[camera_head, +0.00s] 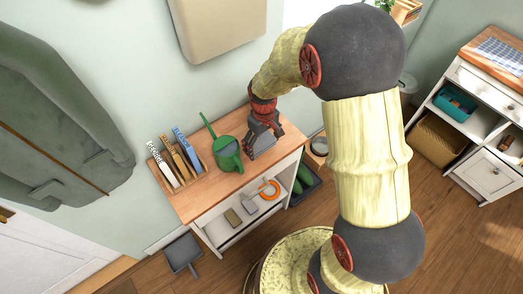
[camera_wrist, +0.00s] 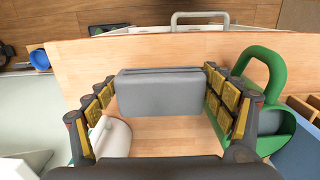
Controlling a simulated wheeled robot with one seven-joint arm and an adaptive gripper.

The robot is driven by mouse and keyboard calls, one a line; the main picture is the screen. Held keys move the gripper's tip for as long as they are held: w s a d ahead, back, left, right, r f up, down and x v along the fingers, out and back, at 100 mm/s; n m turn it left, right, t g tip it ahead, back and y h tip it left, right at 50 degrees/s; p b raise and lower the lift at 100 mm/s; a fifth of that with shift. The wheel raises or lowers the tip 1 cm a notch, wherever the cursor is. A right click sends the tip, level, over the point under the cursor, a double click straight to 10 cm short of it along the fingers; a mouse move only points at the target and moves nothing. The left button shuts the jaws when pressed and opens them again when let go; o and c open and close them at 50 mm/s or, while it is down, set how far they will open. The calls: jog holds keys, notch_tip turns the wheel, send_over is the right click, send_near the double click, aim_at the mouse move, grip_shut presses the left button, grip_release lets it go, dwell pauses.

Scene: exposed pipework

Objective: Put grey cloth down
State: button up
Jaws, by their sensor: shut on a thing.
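The grey cloth (camera_wrist: 160,92), a folded block, lies between the two fingers of my gripper (camera_wrist: 160,100) in the wrist view. My gripper is shut on it, with the yellow finger pads at its two ends. In the head view, my gripper (camera_head: 264,126) is over the right part of a wooden-topped table (camera_head: 205,203), and the grey cloth (camera_head: 265,143) shows below the fingers. I cannot tell whether the cloth touches the tabletop.
A green watering can (camera_head: 226,152) stands close left of my gripper. A rack of seed packets (camera_head: 176,162) is farther left. The tabletop's front left is bare. A white rounded thing (camera_wrist: 110,138) shows beside a finger.

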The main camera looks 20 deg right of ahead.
aim_at(262, 150)
jog(key=shift+w+a+f, duration=0.15)
jog(key=shift+f, duration=0.2)
jog(key=shift+w+f+b, duration=0.15)
jog(key=shift+f+b, duration=0.5)
jog(key=shift+f, duration=0.95)
jog(key=shift+f, duration=0.1)
jog(key=o, duration=0.9)
